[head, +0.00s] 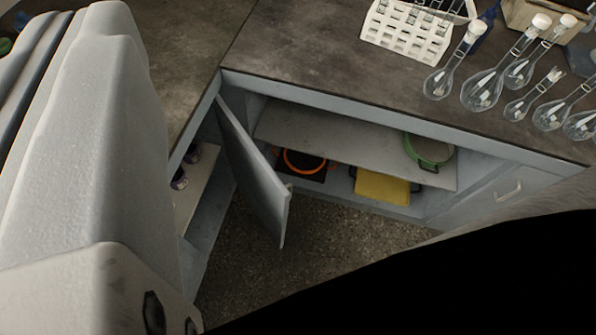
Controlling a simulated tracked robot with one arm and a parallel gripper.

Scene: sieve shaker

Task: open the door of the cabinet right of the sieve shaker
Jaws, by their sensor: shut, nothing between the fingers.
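A grey cabinet door (254,172) stands swung well out from the cabinet under the counter, hinged at its left edge near the counter's inner corner. A small handle (289,187) shows near its free edge. Behind it the cabinet (437,203) is open to view, with a grey shelf (370,150) inside. I cannot make out the sieve shaker in this view. My gripper's fingers are not in view. A large pale grey part of my arm fills the left side, and nothing of mine visibly touches the door.
A green pot (430,163), an orange-rimmed pot (306,161) and a yellow item (383,187) are in the cabinet. A white rack (412,35) and several glass flasks (483,90) stand on the counter (320,65). Speckled floor (300,240) is clear below. A black shape covers the lower right.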

